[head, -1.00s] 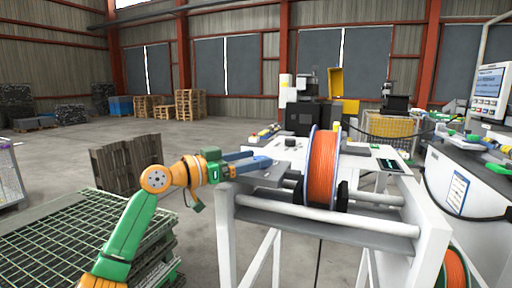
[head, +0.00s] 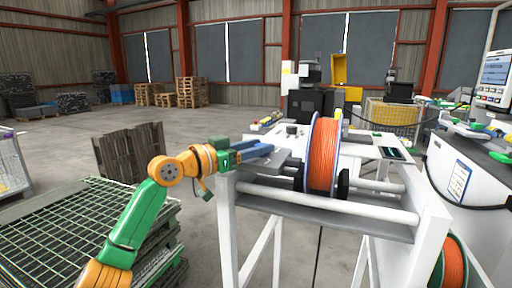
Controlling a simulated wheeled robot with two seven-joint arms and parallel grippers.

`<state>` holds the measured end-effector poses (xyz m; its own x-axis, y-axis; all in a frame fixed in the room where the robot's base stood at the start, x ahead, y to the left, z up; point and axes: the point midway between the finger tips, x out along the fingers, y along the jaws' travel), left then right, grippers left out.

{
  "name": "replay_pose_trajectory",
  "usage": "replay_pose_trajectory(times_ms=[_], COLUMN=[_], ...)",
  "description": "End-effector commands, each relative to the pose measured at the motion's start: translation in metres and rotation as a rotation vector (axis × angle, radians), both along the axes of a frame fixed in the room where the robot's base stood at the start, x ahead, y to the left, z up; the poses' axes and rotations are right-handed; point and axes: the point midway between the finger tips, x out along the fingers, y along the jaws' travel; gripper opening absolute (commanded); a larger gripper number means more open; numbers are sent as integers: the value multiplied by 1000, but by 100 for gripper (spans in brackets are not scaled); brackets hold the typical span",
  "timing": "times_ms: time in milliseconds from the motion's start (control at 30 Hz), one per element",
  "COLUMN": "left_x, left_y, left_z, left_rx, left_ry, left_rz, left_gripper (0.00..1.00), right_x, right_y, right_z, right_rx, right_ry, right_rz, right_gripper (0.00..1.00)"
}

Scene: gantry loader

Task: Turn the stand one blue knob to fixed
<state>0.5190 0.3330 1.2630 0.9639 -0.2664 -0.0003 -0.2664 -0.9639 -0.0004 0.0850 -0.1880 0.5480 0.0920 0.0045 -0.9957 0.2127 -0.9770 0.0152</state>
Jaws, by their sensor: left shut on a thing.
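The stand is a white frame (head: 330,212) with two bars and an upright reel of orange cable (head: 322,155) between blue-edged flanges. My left arm comes in from the lower left. My left gripper (head: 262,154), with blue fingers, is at the stand's left end, beside a grey plate (head: 278,166). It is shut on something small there. The blue knob cannot be told apart from the blue fingers, which hide most of that spot. The knob's setting cannot be read. My right gripper is not in view.
A green mesh-topped pallet stack (head: 75,225) stands at lower left, with a dark crate (head: 130,152) behind it. A white machine with a screen (head: 494,80) stands at right. A second orange reel (head: 452,265) sits low at right. Open floor lies at back left.

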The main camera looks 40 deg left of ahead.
Motion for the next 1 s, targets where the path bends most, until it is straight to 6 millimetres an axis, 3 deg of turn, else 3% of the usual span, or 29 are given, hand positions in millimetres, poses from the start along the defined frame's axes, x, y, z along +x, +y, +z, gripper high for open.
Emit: replay_pose_trajectory(times_ms=[1000], left_x=[4], left_y=[-17], left_z=[0], left_rx=[-5], left_ry=[3], left_rz=[877], left_gripper=[0], right_x=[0], right_y=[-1], right_z=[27], right_rx=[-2], right_ry=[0], right_rz=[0], right_gripper=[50])
